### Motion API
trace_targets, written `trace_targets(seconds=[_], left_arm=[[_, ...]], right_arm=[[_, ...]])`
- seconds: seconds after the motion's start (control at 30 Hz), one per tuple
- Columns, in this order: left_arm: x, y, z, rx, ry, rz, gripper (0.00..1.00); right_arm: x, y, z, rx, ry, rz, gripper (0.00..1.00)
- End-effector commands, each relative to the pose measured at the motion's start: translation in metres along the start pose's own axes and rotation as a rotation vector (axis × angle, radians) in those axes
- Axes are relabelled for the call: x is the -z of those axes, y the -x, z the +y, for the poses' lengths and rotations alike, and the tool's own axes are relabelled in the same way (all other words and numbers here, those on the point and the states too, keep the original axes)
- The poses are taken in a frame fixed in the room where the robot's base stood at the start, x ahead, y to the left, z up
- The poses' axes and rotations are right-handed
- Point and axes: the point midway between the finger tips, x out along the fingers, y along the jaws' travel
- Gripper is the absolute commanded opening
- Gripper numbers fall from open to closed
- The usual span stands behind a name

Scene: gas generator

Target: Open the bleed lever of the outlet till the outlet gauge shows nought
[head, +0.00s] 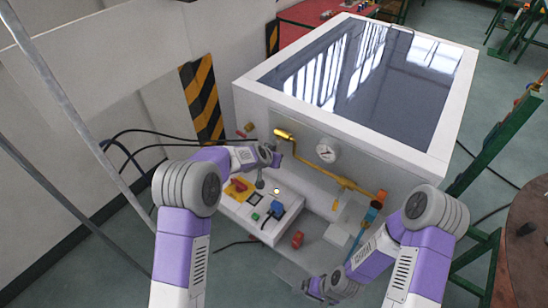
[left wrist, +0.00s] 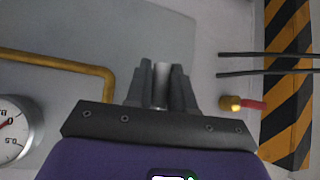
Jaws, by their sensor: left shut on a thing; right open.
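The white generator cabinet (head: 400,165) carries a round gauge (head: 327,150) on its front. The gauge also shows in the left wrist view (left wrist: 14,132), cut off by the left edge; its reading is unclear. A yellow pipe (head: 335,178) runs beside it. My left gripper (head: 274,156) is at the front, left of the gauge. In the left wrist view (left wrist: 161,85) its fingers are shut on a pale grey rod (left wrist: 162,76); I cannot tell whether this is the bleed lever. My right gripper (head: 318,290) is open, low in front of the cabinet.
A brass fitting with a red handle (left wrist: 236,103) is right of my left gripper in the wrist view. A control box (head: 262,210) with coloured switches stands below my left gripper. Black hoses (head: 140,133) run left. A green frame (head: 485,150) stands at right.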

Motion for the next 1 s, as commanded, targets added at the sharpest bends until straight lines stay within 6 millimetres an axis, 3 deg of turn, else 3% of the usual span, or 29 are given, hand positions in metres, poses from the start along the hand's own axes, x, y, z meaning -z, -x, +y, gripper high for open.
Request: trace_targets(seconds=[0.23,0.27,0.37,0.73,1.0], left_arm=[[0.000,0.000,0.001,-0.002,0.002,-0.001,0.00],[0.000,0.000,0.001,-0.002,0.001,-0.001,0.27],[0.000,0.000,0.001,-0.002,0.001,-0.001,0.43],[0.001,0.005,0.001,0.000,0.000,0.001,0.43],[0.001,0.046,0.001,-0.001,0.000,0.002,0.43]], right_arm=[[0.000,0.000,0.000,0.000,0.000,0.000,1.00],[0.000,0.000,0.000,0.000,0.000,0.000,1.00],[0.000,0.000,0.000,0.000,0.000,0.000,1.00],[0.000,0.000,0.000,0.000,0.000,0.000,1.00],[0.000,0.002,-0.001,0.000,0.000,0.000,1.00]])
